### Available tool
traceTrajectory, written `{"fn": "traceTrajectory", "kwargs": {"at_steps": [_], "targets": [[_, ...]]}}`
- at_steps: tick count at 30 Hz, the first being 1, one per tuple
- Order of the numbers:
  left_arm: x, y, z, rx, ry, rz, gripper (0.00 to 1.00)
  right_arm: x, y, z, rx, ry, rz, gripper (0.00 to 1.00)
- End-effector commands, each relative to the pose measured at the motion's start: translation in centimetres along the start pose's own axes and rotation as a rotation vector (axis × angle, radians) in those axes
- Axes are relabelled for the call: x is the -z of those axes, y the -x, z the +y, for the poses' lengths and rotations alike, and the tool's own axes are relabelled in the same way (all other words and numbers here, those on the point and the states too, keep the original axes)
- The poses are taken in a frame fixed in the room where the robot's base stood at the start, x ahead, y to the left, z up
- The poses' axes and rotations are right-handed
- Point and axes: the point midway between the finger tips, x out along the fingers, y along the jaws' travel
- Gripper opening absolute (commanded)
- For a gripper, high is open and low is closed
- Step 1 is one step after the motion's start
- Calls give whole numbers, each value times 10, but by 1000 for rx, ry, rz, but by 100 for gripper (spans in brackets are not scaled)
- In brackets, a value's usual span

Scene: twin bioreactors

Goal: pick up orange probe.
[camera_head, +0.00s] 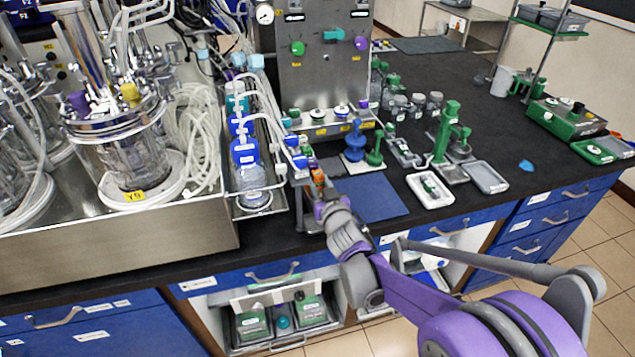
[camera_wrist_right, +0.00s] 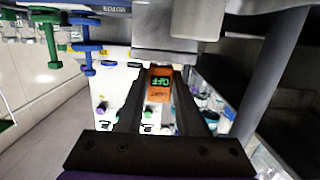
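The orange probe (camera_head: 318,178) is a small block near the front edge of the bench in the head view, partly hidden by my right gripper. In the right wrist view the orange probe (camera_wrist_right: 160,84) shows a dark screen with green "OFF" lettering. My right gripper (camera_head: 322,196) reaches up to it from the front. In the wrist view the two dark fingers of the right gripper (camera_wrist_right: 161,92) stand apart, one on each side of the probe. Whether they touch it cannot be told. My left gripper is not in view.
A steel tray of blue-capped bottles (camera_head: 243,150) stands left of my gripper. A blue mat (camera_head: 370,198) lies to its right, with a white tray (camera_head: 430,190) and green stand (camera_head: 447,132) beyond. A grey post (camera_wrist_right: 262,75) rises right of the fingers in the wrist view.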

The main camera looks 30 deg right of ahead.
Motion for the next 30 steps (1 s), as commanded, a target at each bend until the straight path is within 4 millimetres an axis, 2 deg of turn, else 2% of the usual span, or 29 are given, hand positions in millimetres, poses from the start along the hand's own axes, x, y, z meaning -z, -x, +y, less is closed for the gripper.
{"fn": "traceTrajectory", "kwargs": {"at_steps": [1,4,14,20,26,30], "targets": [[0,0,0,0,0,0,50,0,0,0,0,0,0,18],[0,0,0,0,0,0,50,0,0,0,0,0,0,0],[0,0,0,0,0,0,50,0,0,0,0,0,0,0],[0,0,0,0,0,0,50,8,1,0,0,0,0,0],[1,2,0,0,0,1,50,33,6,0,0,1,0,0],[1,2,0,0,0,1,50,57,9,0,0,1,0,0]]}}
